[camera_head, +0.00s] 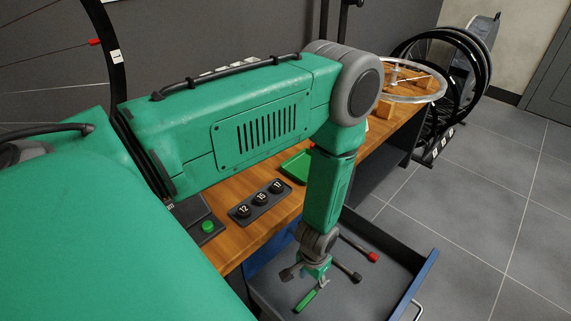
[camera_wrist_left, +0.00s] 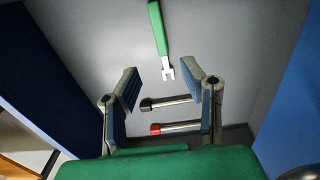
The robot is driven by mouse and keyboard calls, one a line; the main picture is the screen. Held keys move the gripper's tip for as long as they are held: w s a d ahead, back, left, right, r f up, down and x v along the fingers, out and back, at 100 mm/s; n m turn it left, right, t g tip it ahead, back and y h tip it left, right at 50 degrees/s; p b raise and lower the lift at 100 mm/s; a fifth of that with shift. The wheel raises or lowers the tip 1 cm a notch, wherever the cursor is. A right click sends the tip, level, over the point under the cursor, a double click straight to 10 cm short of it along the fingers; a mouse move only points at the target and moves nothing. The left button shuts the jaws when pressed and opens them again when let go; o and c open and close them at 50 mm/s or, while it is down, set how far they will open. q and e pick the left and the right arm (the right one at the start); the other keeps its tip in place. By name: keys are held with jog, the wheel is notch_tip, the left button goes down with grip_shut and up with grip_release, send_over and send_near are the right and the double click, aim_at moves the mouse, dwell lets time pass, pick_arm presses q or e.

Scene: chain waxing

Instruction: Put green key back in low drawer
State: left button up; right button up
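The green key (camera_head: 306,300) lies in the open low drawer (camera_head: 413,283). In the left wrist view the key (camera_wrist_left: 157,30) rests on the grey drawer floor, its metal jaw end toward my gripper. My left gripper (camera_head: 309,272) points down into the drawer, beside the key's jaw end. In the wrist view my left gripper (camera_wrist_left: 167,82) is open, with its two fingers wide apart and the key's jaw just beyond them. Nothing is held between the fingers. My right gripper is not in view.
A red-tipped tool (camera_head: 360,249) and a black-tipped tool (camera_head: 347,270) also lie in the drawer. The wooden workbench (camera_head: 235,240) above carries a green tray (camera_head: 297,166) and a numbered black block (camera_head: 260,200). Open tiled floor lies right of the drawer.

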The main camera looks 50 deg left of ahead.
pick_arm(q)
jog(key=s+r, duration=0.5)
jog(key=s, duration=0.3)
jog(key=s+a+r+m, duration=0.1)
jog(key=s+r, duration=0.3)
jog(key=s, duration=0.4)
jog(key=shift+a+r+t, duration=0.25)
jog(key=shift+r+t, duration=0.05)
jog(key=shift+r, duration=0.1)
